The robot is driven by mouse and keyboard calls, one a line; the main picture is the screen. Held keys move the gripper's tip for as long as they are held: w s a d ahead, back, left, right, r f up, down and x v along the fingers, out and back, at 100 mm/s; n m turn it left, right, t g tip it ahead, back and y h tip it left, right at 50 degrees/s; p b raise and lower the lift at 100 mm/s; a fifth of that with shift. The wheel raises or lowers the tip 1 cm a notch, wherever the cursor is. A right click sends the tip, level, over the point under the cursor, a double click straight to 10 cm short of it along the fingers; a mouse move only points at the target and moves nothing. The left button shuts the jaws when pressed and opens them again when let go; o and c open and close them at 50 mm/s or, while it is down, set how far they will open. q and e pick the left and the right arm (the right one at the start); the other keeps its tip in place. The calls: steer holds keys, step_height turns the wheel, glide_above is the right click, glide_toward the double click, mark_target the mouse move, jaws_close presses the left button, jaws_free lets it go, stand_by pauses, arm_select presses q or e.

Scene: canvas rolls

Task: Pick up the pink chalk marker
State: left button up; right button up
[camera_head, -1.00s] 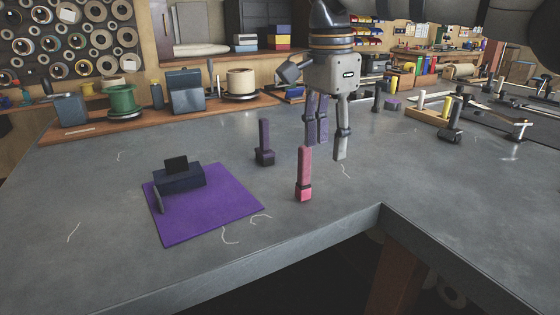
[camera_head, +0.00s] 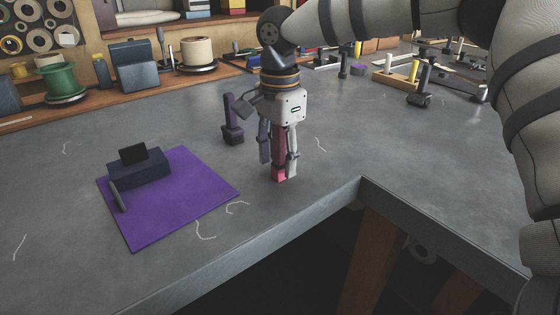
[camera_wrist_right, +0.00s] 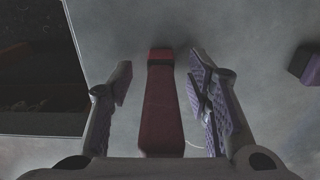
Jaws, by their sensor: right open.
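The pink chalk marker (camera_head: 280,172) stands upright on the grey worktop near its front edge in the head view. My right gripper (camera_head: 278,158) is lowered over it from above, with its fingers on either side of the marker. In the right wrist view the marker (camera_wrist_right: 162,105) lies between the two open fingers (camera_wrist_right: 162,90), with a gap on each side. The gripper hides the marker's upper part in the head view. My left gripper is not in view.
A dark purple marker (camera_head: 232,122) stands just behind and left of the gripper. A purple mat (camera_head: 180,212) with a dark block (camera_head: 138,172) on it lies to the left. A wooden rack (camera_head: 394,80) stands back right. The worktop's front edge is close by.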

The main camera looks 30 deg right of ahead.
mark_target(279, 164)
jaws_close()
steer(key=shift+r, duration=0.1)
